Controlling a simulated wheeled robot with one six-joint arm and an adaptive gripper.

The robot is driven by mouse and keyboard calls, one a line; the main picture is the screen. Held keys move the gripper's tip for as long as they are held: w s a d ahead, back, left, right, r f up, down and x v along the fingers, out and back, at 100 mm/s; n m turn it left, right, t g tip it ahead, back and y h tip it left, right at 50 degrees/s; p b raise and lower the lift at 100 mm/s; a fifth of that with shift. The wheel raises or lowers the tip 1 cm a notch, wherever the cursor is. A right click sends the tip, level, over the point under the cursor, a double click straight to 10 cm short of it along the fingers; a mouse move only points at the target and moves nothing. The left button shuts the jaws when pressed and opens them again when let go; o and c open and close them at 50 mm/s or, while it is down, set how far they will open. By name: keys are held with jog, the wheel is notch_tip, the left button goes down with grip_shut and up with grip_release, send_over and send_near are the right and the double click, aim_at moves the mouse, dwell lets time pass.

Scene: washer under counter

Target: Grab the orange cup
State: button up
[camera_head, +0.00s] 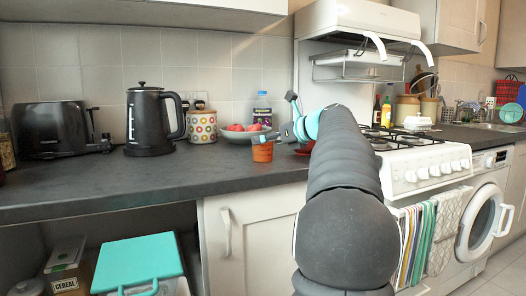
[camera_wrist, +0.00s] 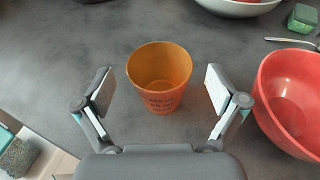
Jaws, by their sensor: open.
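The orange cup (camera_wrist: 161,98) stands upright on the dark counter in the wrist view, with dark lettering on its side. It also shows in the head view (camera_head: 262,152), near the counter's front edge. My gripper (camera_wrist: 160,90) is open, with one finger on each side of the cup. A gap shows between each finger and the cup. In the head view my arm hides part of the gripper (camera_head: 284,133) and the counter behind it.
A red bowl (camera_wrist: 290,100) stands close to the right finger. A white bowl (camera_head: 243,135) with red fruit, a black kettle (camera_head: 150,122) and a toaster (camera_head: 52,130) stand further back and left. The counter's left front (camera_head: 95,188) is clear.

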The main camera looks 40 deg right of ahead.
jog(key=shift+w+a+f, duration=0.1)
jog(key=shift+w+f, duration=0.05)
jog(key=shift+w, duration=0.4)
jog(key=c, duration=1.1)
